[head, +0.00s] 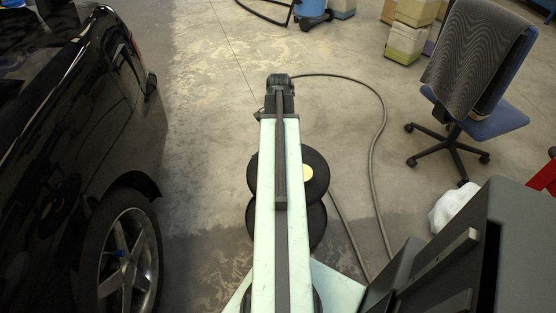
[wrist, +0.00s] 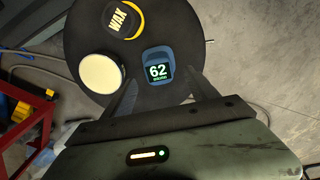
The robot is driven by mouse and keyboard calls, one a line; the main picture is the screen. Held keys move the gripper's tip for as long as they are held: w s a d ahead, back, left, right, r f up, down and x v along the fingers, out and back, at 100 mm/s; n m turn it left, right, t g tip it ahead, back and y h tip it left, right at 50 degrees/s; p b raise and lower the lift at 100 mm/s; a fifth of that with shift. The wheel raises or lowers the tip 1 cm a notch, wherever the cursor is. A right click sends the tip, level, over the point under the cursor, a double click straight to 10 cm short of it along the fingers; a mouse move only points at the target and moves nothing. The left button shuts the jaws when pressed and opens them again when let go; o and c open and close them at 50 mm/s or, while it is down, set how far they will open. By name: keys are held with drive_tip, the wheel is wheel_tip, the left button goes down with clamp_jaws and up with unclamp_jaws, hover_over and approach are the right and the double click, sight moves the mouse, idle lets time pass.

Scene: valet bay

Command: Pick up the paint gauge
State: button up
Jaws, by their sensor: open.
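The paint gauge (wrist: 158,66) is a small blue device with a lit screen reading 62. In the wrist view it sits on a round black top (wrist: 172,95). My gripper (wrist: 162,80) is open, with one dark finger to the left of the gauge and one to the right. The gauge lies between and slightly beyond the fingertips, and I cannot tell whether they touch it. In the head view my own arm hides the gauge and the gripper; part of the round black top (head: 318,163) shows beside the arm.
A cream-topped round tin (wrist: 101,72) stands close left of the gauge. A black WAX tin (wrist: 119,18) with a yellow edge is behind. A black car (head: 60,130) is at left, an office chair (head: 465,110) at right. A hose (head: 383,130) crosses the floor.

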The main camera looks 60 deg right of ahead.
drive_tip(key=f+b, duration=0.5)
drive_tip(key=shift+s+a+f, duration=0.1)
drive_tip(key=shift+a+f, duration=0.1)
drive_tip(key=shift+r, duration=0.2)
clamp_jaws()
wheel_tip(320, 180, up, 10)
drive_tip(key=p, duration=1)
drive_tip(key=shift+r, duration=0.1)
drive_tip(key=shift+s+r+p, duration=0.15)
drive_tip(key=shift+r+p, duration=0.05)
drive_tip(key=shift+p, duration=0.15)
wheel_tip(320, 180, down, 11)
drive_tip(key=b, duration=1)
drive_tip(key=shift+r+b, duration=0.1)
drive_tip(key=shift+b, duration=0.3)
drive_tip(key=shift+r, duration=0.2)
